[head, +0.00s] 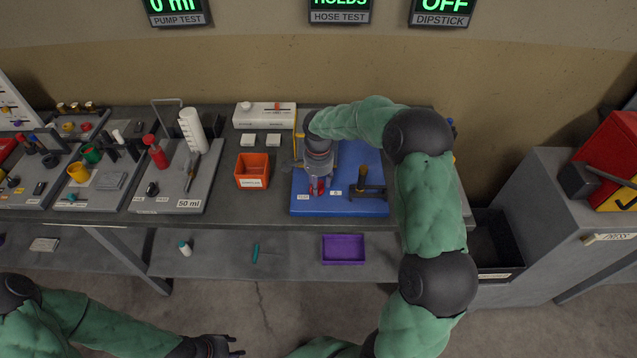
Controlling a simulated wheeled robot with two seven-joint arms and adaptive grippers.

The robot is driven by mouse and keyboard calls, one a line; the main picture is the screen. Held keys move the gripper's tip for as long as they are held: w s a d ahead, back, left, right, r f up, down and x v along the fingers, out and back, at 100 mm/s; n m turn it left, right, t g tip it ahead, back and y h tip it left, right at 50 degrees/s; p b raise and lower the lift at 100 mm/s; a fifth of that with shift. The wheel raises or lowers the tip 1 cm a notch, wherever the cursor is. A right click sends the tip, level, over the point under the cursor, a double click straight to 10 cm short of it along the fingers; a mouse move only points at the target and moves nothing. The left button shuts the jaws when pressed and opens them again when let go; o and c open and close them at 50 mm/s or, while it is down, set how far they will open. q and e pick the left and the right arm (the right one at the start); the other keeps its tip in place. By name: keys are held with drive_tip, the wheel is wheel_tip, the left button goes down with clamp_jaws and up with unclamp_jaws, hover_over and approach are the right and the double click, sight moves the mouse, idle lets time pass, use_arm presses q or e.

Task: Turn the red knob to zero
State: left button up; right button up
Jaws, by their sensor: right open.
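A red knob (318,186) stands on the blue board (368,208) in the middle of the bench. My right gripper (318,176) points down over it from above. Its fingers are open and very close to the knob; I cannot tell whether they touch it. The gripper and wrist hide the top of the knob and any scale marks. My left gripper (231,346) is low at the bottom edge of the view, in front of the bench and far from the board. Its jaws are too small and dark to read.
A black post with a brown handle (368,191) stands right of the knob on the board. An orange bin (252,171) is to the left. A 50 ml board (190,180) carries a red-topped part and a white cylinder. A purple tray (343,249) is on the lower shelf.

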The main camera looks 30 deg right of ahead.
clamp_jaws()
